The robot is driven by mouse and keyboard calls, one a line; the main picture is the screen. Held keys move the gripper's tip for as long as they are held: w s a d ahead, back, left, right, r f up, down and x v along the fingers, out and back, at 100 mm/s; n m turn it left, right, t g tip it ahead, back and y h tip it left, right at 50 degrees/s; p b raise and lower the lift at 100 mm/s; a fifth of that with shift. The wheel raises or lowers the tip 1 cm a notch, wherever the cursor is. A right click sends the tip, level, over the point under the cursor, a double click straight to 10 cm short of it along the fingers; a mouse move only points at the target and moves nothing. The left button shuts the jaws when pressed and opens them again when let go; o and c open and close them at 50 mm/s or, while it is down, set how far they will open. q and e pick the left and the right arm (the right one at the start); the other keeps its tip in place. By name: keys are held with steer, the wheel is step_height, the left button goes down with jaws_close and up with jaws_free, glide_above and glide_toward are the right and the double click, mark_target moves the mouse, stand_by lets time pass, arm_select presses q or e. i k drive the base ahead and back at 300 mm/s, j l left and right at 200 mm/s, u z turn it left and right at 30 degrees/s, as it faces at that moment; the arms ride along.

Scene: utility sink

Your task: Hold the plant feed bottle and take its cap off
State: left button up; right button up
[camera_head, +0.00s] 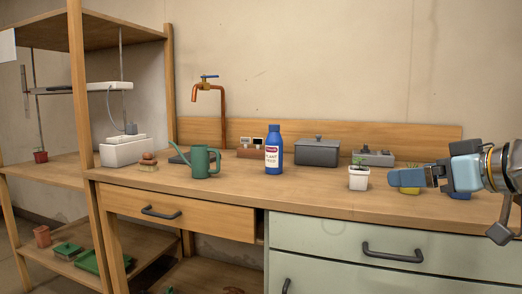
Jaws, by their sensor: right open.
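The plant feed bottle (273,155) is blue with a white and red label and stands upright on the wooden worktop near the middle. Its blue cap (273,128) is on top of it. My right gripper (397,177) comes in from the right, pointing left above the worktop. It is open and empty, well to the right of the bottle, with a white plant pot between them. My left gripper is not in view.
A green watering can (203,161) stands left of the bottle. A grey lidded box (317,152) stands behind to its right. The white pot (358,179) holds a seedling. A copper tap (209,88) rises at the back. Worktop in front of the bottle is clear.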

mark_target(273, 142)
steer(key=i+j, duration=0.95)
steer(key=i, duration=0.2)
